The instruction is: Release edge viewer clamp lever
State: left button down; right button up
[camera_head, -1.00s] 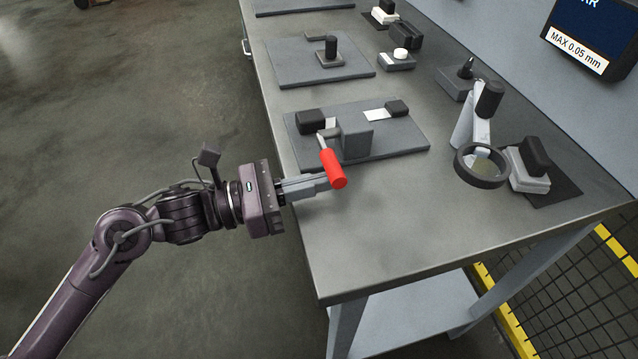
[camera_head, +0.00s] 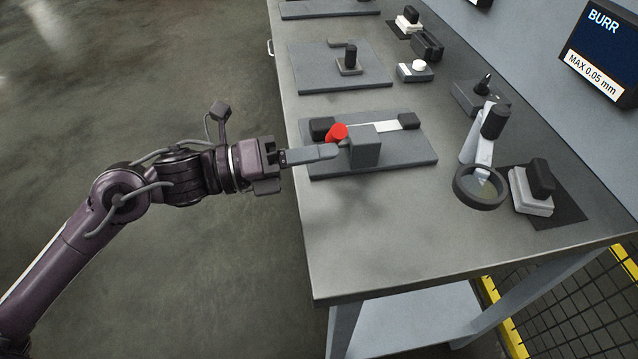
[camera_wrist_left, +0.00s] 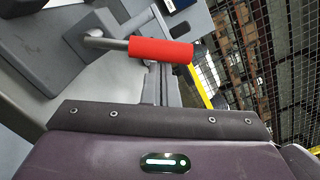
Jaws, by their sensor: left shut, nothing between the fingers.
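The clamp lever's red handle (camera_head: 337,132) stands at the left end of the edge viewer's plate (camera_head: 410,155), beside a grey block (camera_head: 365,149). In the left wrist view the red handle (camera_wrist_left: 160,51) sits on a bent metal rod (camera_wrist_left: 105,42) that runs to the grey fixture at left. My left gripper (camera_head: 334,151) is shut and empty, its fingertips close to the handle. In the left wrist view its fingers (camera_wrist_left: 161,85) lie just below the handle in the picture; I cannot tell if they touch. A pale strip (camera_head: 390,127) lies behind the block.
A magnifier (camera_head: 480,187) on a stand and a grey-and-black block (camera_head: 533,200) on a dark mat are at right. Another plate with a black post (camera_head: 351,55) lies farther back. The bench's front area (camera_head: 390,235) is clear. A screen (camera_head: 605,45) hangs at the right.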

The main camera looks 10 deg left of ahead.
pick_arm(q)
jog(key=shift+w+a+r+n+p, duration=0.25)
jog(key=shift+w+r+n+p, duration=0.4)
jog(key=shift+n, duration=0.6)
jog(key=shift+w+a+r+n+p, duration=0.2)
jog(key=shift+w+r+n+p, duration=0.15)
jog(key=shift+w+n+p, duration=0.75)
jog(key=shift+w+a+r+n+p, duration=0.3)
jog(key=shift+r+n+p, duration=0.25)
jog(key=shift+n, duration=0.9)
pick_arm(e)
jog(key=s+d, duration=0.1)
jog(key=s, duration=0.7)
jog(key=shift+d+r, duration=0.35)
jog(key=shift+r, duration=0.1)
jog(key=shift+s, duration=0.1)
pick_arm(q)
jog(key=shift+f, duration=0.1)
jog(key=b+v, duration=0.1)
jog(key=v, duration=0.6)
jog(key=shift+a+b, duration=0.3)
jog(key=shift+b, duration=0.05)
pick_arm(e)
jog(key=shift+w+a+f, duration=0.15)
jog(key=shift+w+f, duration=0.5)
pick_arm(q)
jog(key=shift+s, duration=0.1)
pick_arm(e)
jog(key=shift+s, duration=0.15)
